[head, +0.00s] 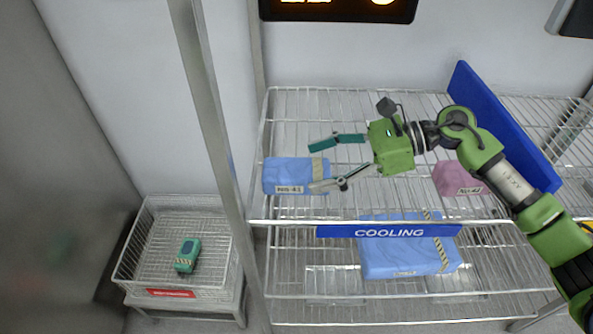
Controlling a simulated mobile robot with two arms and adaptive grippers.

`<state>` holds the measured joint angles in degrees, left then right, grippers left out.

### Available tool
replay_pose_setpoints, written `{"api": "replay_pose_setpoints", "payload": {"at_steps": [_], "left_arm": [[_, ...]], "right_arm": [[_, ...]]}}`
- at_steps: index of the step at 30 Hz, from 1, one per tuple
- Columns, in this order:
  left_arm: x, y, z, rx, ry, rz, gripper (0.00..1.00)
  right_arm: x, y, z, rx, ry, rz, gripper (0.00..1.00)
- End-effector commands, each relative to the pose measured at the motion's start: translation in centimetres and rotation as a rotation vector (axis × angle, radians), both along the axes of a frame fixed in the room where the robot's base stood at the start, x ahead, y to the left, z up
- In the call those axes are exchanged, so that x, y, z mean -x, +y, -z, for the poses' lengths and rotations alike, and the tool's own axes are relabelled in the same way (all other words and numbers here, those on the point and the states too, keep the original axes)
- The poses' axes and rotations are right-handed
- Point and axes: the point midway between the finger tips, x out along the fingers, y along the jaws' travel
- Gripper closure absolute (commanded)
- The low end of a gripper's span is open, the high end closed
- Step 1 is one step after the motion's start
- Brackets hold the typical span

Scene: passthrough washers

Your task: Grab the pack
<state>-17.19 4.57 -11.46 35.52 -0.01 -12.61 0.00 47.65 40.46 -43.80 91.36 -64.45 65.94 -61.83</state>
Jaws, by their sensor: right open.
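A larger blue pack (390,262) with a striped band lies on the shelf below. A pink pack (452,179) lies on the upper shelf, partly behind my right arm. My left gripper is not in view.
The wire rack (285,118) has a blue "COOLING" sign (389,231) on its front edge and a blue divider (505,125) at right. A wire basket (132,253) at left holds a teal device (188,255). A metal post (215,140) stands between basket and rack.

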Motion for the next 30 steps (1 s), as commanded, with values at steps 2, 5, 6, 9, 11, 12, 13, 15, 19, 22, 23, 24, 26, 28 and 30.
{"api": "replay_pose_setpoints", "payload": {"at_steps": [2, 5, 6, 9, 11, 12, 13, 15, 19, 22, 23, 24, 26, 28, 30], "left_arm": [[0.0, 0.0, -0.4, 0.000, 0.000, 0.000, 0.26], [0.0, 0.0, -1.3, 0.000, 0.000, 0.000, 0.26], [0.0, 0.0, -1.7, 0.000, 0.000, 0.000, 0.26], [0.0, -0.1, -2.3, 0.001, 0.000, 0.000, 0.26], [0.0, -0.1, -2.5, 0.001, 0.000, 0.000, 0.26], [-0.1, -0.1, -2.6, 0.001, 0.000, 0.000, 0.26], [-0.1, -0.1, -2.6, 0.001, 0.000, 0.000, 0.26], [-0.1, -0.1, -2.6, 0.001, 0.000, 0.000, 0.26], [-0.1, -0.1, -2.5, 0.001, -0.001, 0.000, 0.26], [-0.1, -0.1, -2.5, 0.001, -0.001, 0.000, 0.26], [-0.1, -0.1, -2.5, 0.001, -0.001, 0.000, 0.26], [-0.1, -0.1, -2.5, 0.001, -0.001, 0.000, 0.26], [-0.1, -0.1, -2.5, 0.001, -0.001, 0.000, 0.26], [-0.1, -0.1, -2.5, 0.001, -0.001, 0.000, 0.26], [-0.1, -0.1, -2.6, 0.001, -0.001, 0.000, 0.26]], "right_arm": [[0.0, 0.5, 0.1, 0.000, 0.001, -0.001, 0.31], [-0.3, 1.6, 0.4, -0.002, 0.004, 0.000, 0.31], [-0.5, 2.2, 0.6, -0.002, 0.004, -0.001, 0.31], [-0.7, 3.5, 1.4, -0.002, 0.004, -0.002, 0.31], [-0.7, 4.2, 1.8, -0.001, 0.004, -0.001, 0.31], [-0.7, 4.5, 2.0, 0.000, 0.004, -0.001, 0.31], [-0.7, 4.6, 2.2, 0.001, 0.002, 0.000, 0.31], [-0.7, 4.8, 2.3, 0.000, 0.002, 0.001, 0.31], [-0.7, 4.8, 2.4, 0.001, 0.001, 0.001, 0.31], [-0.7, 4.8, 2.4, 0.000, 0.001, 0.000, 0.41], [-0.7, 4.8, 2.4, 0.000, 0.001, 0.000, 0.49], [-0.7, 4.8, 2.4, 0.000, 0.001, 0.000, 0.59], [-0.7, 4.8, 2.4, 0.000, 0.001, 0.000, 0.75], [-0.7, 4.8, 2.4, 0.000, 0.001, 0.000, 0.79], [-0.7, 4.8, 2.2, -0.001, 0.000, 0.001, 0.79]]}}
